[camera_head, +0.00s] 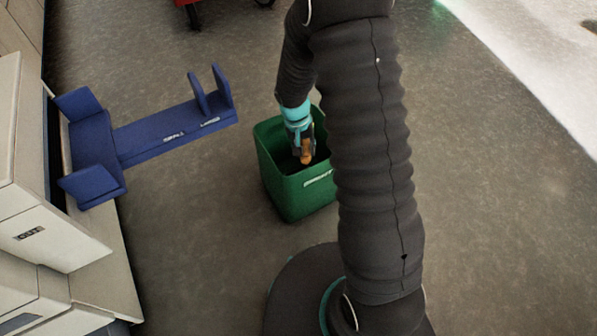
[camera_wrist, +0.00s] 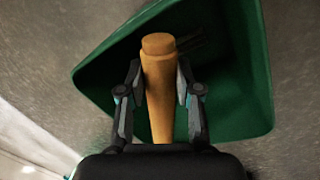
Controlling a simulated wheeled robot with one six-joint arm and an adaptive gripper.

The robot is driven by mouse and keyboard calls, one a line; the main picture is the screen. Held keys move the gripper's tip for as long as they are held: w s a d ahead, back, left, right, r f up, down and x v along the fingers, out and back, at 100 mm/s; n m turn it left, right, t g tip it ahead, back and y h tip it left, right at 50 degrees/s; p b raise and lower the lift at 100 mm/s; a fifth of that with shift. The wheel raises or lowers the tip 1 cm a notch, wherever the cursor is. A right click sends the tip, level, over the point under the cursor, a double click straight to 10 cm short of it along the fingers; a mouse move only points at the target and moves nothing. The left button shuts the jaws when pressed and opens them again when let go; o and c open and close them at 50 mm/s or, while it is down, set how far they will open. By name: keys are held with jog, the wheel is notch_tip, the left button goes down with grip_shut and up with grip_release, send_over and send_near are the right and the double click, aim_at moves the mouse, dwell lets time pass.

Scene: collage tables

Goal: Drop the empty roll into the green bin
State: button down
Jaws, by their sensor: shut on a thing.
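The green bin (camera_head: 312,190) stands on the floor with its open top facing up and white lettering on its side. My gripper (camera_head: 307,146) points down over the bin's opening. It is shut on the empty roll (camera_head: 306,157), a brown-orange, slim cylinder. In the wrist view the roll (camera_wrist: 158,85) sits between the two fingers, with the bin's dark inside and green wall (camera_wrist: 248,70) behind it. I cannot tell how far the roll is below the rim. My arm hides part of the bin's right side in the head view.
A blue bracket-like stand (camera_head: 160,134) with upright plates lies to the left of the bin. Pale cabinets (camera_head: 50,235) line the left edge. A red object (camera_head: 188,3) shows at the top. The grey floor (camera_head: 480,200) on the right is clear.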

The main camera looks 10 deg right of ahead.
jog(key=shift+f, duration=0.25)
jog(key=c, duration=0.7)
grip_release()
jog(key=r, duration=0.4)
jog(key=a+r, duration=0.1)
jog(key=r, duration=0.7)
jog(key=shift+w+a, duration=0.15)
jog(key=shift+a, duration=0.25)
